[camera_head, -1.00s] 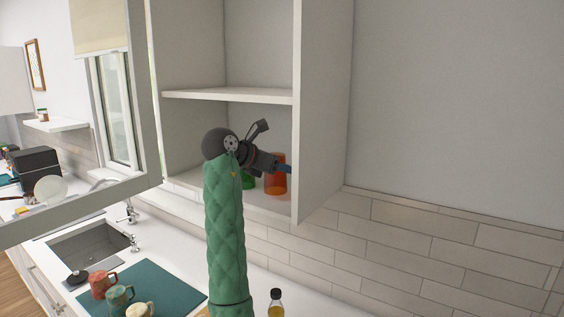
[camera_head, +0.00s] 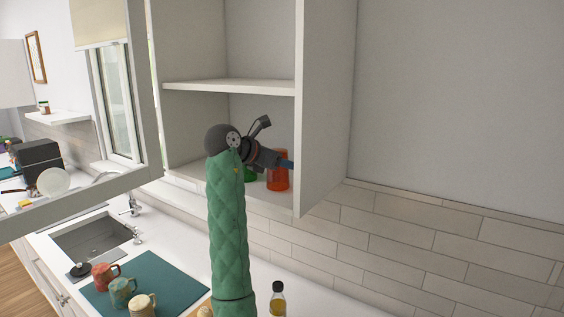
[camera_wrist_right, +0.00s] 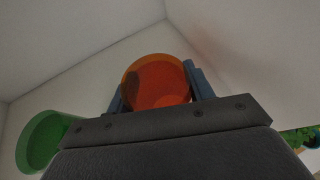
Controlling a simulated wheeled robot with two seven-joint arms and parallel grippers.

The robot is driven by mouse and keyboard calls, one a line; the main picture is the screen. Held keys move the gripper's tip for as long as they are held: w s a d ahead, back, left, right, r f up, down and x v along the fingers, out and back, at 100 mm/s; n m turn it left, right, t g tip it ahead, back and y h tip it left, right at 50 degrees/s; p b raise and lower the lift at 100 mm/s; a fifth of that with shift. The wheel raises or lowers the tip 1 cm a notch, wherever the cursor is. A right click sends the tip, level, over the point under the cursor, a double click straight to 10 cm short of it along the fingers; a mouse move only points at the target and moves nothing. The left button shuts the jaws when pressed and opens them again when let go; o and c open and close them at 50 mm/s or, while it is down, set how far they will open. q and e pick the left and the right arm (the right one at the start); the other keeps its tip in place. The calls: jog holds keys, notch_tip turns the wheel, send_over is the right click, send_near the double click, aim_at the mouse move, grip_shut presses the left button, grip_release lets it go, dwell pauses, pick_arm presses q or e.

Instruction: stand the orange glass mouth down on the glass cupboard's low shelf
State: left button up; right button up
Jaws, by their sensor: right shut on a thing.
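The orange glass (camera_head: 278,172) is upright in line, inside the open cupboard at the right end of its low shelf (camera_head: 268,198). Its lower end is at or very close to the shelf; I cannot tell whether it touches. My right gripper (camera_head: 285,163) reaches in from the left and is shut on the glass. In the right wrist view the orange glass (camera_wrist_right: 157,80) sits between the two blue fingers (camera_wrist_right: 160,95). I cannot tell for certain which end is the mouth. My left gripper is not in view.
A green glass (camera_wrist_right: 42,140) stands beside the orange one, partly hidden by my gripper in the head view. The cupboard's right wall (camera_head: 325,100) is close to the orange glass. An upper shelf (camera_head: 230,87) is above. Mugs on a teal mat (camera_head: 170,275) and a bottle (camera_head: 278,299) are below.

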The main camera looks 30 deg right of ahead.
jog(key=shift+w+f, duration=0.1)
jog(key=shift+f, duration=0.1)
jog(key=o, duration=1.2)
jog(key=shift+d, duration=0.1)
